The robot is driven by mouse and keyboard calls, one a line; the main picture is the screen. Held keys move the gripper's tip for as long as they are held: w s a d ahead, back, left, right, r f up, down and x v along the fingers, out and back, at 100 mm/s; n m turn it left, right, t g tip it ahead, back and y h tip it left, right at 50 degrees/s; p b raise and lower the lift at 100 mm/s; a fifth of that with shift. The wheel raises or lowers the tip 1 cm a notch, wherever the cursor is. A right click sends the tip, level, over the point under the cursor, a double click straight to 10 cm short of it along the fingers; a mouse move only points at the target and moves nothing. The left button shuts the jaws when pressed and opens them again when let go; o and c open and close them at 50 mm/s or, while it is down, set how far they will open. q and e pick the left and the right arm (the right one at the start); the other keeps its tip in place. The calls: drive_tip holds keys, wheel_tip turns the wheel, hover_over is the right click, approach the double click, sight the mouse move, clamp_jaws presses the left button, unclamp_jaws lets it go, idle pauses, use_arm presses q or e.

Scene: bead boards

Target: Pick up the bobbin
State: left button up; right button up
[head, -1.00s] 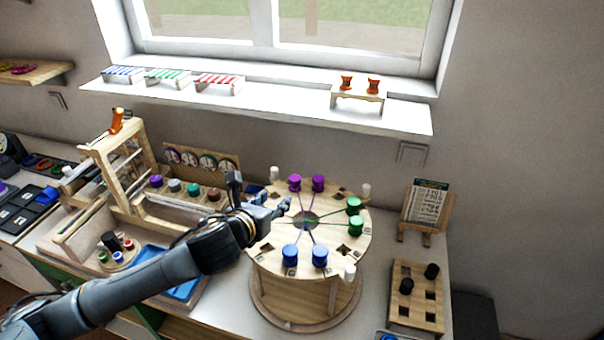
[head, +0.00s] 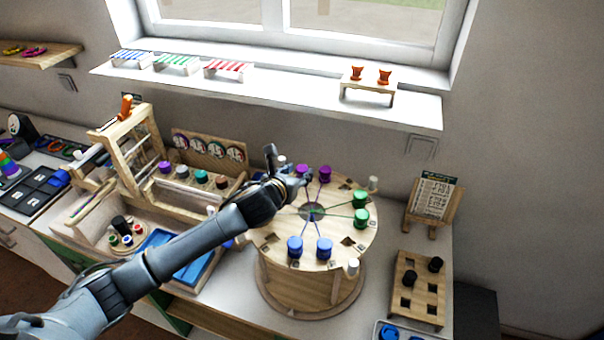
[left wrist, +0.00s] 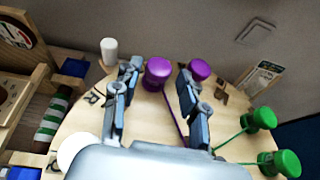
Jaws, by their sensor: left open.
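A round wooden stand (head: 290,258) holds pairs of purple, green and blue bobbins, with threads running to its dark centre. One purple bobbin (left wrist: 158,72) shows between the fingers of my open left gripper (left wrist: 157,90) in the left wrist view, apparently beyond the fingertips. The other purple bobbin (left wrist: 200,70) is just right of the right finger. In the head view my left gripper (head: 286,170) is at the stand's back left rim, partly covering the nearer purple bobbin; the other one (head: 325,174) is clear. Green bobbins (head: 361,217) and blue bobbins (head: 325,248) stand farther around. My right gripper is not in view.
White pegs (head: 373,183) stand near the stand's rim, one left of the gripper (left wrist: 109,50). A wooden frame (head: 135,150) and a blue tray (head: 190,270) lie left. A holed block with black bobbins (head: 405,315) and a card easel (head: 432,205) stand right.

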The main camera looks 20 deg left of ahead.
sight(300, 171)
use_arm(q)
drive_tip(key=shift+p+x, duration=0.6)
drive_tip(key=shift+x, duration=1.5)
drive_tip(key=shift+s+f, duration=0.15)
drive_tip(key=shift+c, duration=0.3)
clamp_jaws()
